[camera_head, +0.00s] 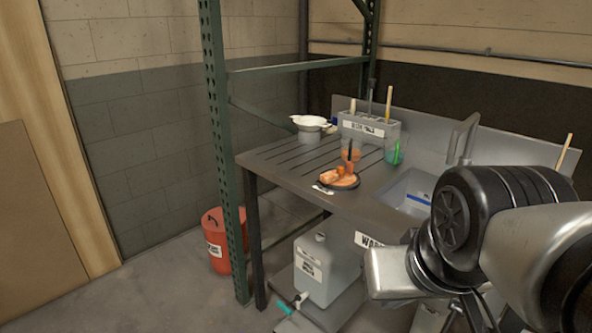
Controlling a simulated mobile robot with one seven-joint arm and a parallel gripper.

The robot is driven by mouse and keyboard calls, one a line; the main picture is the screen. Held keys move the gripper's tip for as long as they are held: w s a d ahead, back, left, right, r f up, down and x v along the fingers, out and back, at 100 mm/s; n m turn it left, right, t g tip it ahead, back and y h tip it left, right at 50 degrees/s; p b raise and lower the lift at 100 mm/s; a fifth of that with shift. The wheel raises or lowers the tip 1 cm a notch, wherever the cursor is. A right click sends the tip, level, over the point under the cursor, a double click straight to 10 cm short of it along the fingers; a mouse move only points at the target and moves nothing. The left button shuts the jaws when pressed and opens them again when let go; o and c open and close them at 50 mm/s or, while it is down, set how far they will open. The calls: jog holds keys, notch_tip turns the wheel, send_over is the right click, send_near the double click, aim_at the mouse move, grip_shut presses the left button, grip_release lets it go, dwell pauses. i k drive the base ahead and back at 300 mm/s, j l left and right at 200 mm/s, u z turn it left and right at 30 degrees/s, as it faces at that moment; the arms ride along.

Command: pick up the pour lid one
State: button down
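A grey can (309,137) stands at the back left of the steel bench and carries a white, wide, bowl-like top (313,122). This looks like the pour lid, though it is small in view. My arm fills the lower right of the picture, well apart from the can and in front of the bench. Dark parts below its wrist run off the bottom edge. I cannot make out the fingertips or whether they hold anything.
A sink (409,190) is to the right. A green rack post (224,150) stands left. A white jug (325,268) and red can (222,240) are below.

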aim_at(339, 176)
jog(key=j+z, duration=0.1)
jog(key=z, duration=0.8)
jog(key=i+j+z, duration=0.1)
jog(key=j+z, duration=0.85)
